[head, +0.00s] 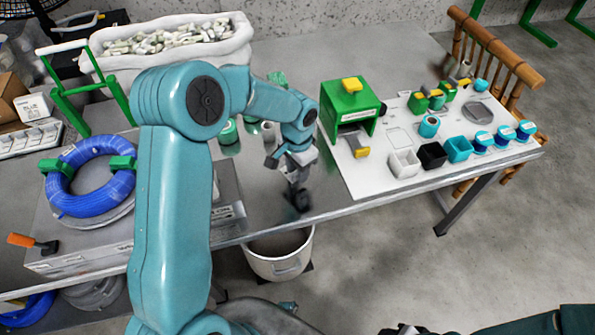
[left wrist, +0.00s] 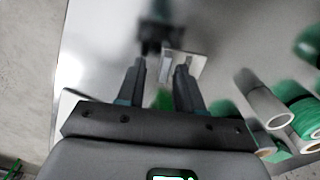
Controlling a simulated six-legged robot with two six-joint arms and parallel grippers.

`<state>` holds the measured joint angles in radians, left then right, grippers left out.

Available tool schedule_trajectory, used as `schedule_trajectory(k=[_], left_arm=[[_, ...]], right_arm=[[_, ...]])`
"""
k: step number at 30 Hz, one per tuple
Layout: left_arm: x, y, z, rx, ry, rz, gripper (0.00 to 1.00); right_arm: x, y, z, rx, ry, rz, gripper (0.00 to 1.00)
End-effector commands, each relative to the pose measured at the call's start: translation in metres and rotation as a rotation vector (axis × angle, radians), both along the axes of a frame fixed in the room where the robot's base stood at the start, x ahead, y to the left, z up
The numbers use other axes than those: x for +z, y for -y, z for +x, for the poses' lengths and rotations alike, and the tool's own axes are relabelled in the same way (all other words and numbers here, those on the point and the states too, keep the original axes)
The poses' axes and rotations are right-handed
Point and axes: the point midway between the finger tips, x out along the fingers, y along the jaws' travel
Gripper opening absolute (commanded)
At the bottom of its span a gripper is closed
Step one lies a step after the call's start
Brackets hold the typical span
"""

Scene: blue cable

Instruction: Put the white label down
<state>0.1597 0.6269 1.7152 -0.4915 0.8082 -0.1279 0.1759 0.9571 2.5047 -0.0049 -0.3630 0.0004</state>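My left gripper (head: 297,180) is low over the bare grey metal table, left of the white board. In the left wrist view its two dark fingers (left wrist: 159,68) stand apart with a gap between them. A small whitish plate-like piece, perhaps the white label (left wrist: 197,67), shows at the tip of the right-hand finger. It looks loose from the fingers, but I cannot tell whether it touches one or lies on the table. I cannot make it out in the head view. Only a dark bit of what may be my right gripper (head: 403,329) shows at the bottom edge.
A white board (head: 370,179) with a green box (head: 350,108) and several small bins is to the right. Green rolls (head: 228,132) stand behind the gripper. A blue cable coil (head: 85,195) is left. A white bucket (head: 278,262) stands below the table's front edge.

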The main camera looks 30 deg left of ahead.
Motion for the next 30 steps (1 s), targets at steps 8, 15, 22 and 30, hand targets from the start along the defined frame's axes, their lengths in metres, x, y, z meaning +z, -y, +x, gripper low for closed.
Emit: schedule_trajectory(k=[8, 15, 22, 30], left_arm=[[0.068, 0.0, 0.002, 0.0, 0.007, 0.0, 0.36], [0.101, 0.001, 0.001, -0.001, 0.004, 0.0, 0.36], [0.105, 0.001, 0.0, -0.001, 0.001, 0.0, 0.36], [0.105, 0.001, 0.0, 0.0, 0.002, -0.001, 0.36]], right_arm=[[0.007, 0.0, 0.0, 0.0, 0.0, 0.0, 0.43], [0.01, 0.0, 0.0, 0.0, 0.0, 0.0, 0.43], [0.01, 0.0, 0.0, 0.0, 0.0, 0.0, 0.43], [0.01, 0.0, 0.0, 0.0, 0.0, 0.0, 0.43]])
